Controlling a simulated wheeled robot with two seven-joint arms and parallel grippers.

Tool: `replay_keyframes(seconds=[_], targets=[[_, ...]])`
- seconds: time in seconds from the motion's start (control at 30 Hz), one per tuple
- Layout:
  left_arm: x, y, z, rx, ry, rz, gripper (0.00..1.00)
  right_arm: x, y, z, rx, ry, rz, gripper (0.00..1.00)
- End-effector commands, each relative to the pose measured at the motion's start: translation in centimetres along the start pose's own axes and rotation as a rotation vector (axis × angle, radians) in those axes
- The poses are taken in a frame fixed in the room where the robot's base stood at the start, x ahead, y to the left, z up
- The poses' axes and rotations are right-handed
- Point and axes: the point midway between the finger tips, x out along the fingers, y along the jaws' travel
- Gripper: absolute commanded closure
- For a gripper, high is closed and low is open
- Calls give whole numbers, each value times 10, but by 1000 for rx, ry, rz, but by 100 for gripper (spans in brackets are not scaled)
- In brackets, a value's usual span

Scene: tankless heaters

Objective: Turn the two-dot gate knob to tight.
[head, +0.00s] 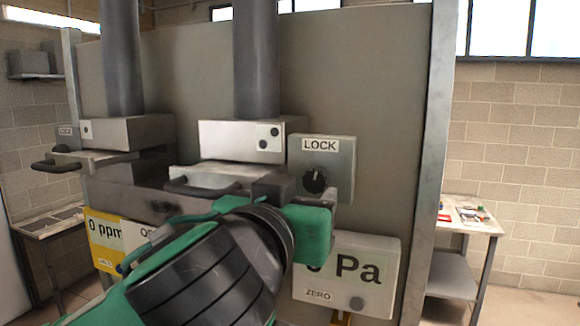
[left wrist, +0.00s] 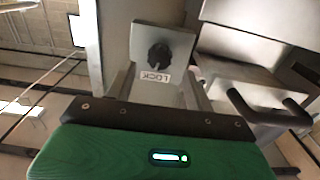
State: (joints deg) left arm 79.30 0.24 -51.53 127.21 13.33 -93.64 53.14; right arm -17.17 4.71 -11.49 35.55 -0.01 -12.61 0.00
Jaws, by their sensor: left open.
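The two-dot gate has a pale metal block with two black dots (head: 254,142) and a dark-handled plate (head: 205,180) below it. Beside it on the right, a grey box labelled LOCK (head: 342,150) carries a black round knob (head: 316,180). In the left wrist view the knob (left wrist: 159,57) shows above the upside-down LOCK label. My left gripper (head: 317,191) is open in front of the box. In the left wrist view its fingers (left wrist: 159,88) stand on either side of the label, with the knob beyond; contact cannot be told. My right gripper is not seen.
A one-dot gate (head: 125,131) with a black handle stands to the left. A "Pa" gauge (head: 375,290) with a ZERO button hangs below the lock box, partly hidden by my gripper. A yellow ppm meter (head: 103,241) is lower left. A side table (head: 470,226) stands right.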

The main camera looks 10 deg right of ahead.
Motion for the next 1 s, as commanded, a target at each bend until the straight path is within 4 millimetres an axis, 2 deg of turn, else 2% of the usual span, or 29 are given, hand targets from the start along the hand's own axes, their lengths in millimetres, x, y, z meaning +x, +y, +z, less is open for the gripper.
replay_keyframes(seconds=[0.03, 0.2, 0.3, 0.7, 0.77, 0.93, 1.0], targets=[[12, -1, -5, 1, -4, -4, 47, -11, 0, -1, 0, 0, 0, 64], [39, -1, -4, 1, -2, -2, 47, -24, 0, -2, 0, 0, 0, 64], [49, 0, -2, 1, -1, -1, 47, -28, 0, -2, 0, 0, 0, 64], [57, 0, 0, 0, 0, 0, 47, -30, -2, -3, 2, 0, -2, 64], [57, 0, 0, 0, 0, 0, 55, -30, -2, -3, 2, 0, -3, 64], [57, 0, 0, 0, 0, 0, 88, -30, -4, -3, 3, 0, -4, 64], [57, 0, 0, 0, 0, 0, 91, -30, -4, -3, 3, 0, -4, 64]])
